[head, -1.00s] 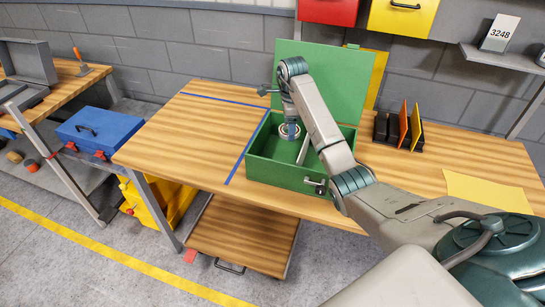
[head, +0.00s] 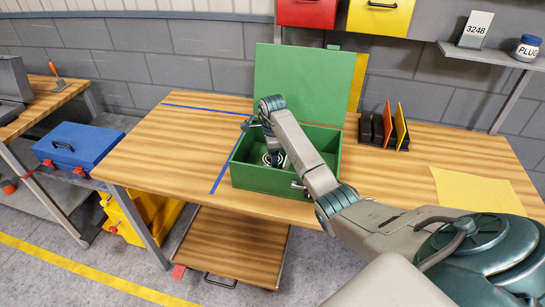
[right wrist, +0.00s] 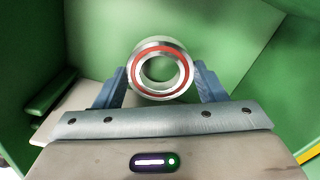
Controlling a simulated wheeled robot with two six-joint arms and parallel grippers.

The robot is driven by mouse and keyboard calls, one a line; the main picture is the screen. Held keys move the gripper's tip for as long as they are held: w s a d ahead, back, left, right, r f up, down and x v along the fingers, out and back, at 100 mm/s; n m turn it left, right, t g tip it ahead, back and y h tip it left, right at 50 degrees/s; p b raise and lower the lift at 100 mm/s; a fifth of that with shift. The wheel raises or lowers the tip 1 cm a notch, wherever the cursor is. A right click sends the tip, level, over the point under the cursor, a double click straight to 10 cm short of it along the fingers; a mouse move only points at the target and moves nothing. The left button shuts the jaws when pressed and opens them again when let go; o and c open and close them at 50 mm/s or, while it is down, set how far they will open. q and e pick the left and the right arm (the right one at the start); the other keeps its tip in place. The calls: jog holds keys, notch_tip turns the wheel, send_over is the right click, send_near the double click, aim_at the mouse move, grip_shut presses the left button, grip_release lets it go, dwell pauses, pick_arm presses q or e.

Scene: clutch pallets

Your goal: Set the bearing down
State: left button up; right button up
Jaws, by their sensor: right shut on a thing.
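The bearing, a steel ring with a red seal (right wrist: 137,72), sits between the two blue fingers of my right gripper (right wrist: 160,88) in the right wrist view. In the head view the bearing (head: 267,159) shows partly beside the right gripper (head: 274,154), inside the green box (head: 262,180). The box stands on the wooden workbench (head: 150,150) with its lid (head: 300,85) open at the back. My right arm hides part of the box's inside. Whether the bearing touches the box floor I cannot tell. My left gripper is out of view.
A black rack (head: 376,130) with orange and yellow plates stands right of the box. A yellow sheet (head: 475,190) lies at the bench's right. Blue tape (head: 222,172) marks the bench left of the box, where the top is clear.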

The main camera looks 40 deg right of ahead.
jog(key=shift+f, duration=0.75)
jog(key=shift+f, duration=0.1)
jog(key=shift+f, duration=0.15)
jog(key=o, duration=1.3)
